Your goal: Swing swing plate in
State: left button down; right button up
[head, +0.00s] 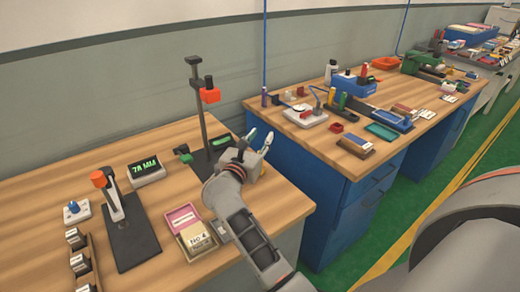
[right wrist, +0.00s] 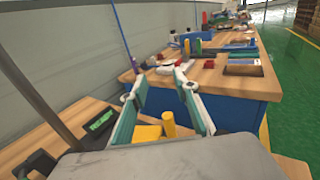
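No part is plainly recognisable as the swing plate. A tall dark stand (head: 202,125) with an orange block (head: 209,96) on its arm rises from a dark base on the near wooden table. My right gripper (head: 260,139) is just right of this stand, near the table's back right corner. Its two fingers are spread and nothing shows gripped between them. The right wrist view also shows the open fingers (right wrist: 158,95). A yellow block and post (right wrist: 168,125) show between the finger bases there; I cannot tell what they belong to. My left gripper is not in view.
The near table (head: 285,205) also holds a lit display (head: 146,170), a shorter stand with an orange knob (head: 115,205), and pink and yellow boxes (head: 196,238). A second table (head: 345,165) with many small parts stands to the right, across a gap.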

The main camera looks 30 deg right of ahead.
jog(key=shift+r, duration=2.3)
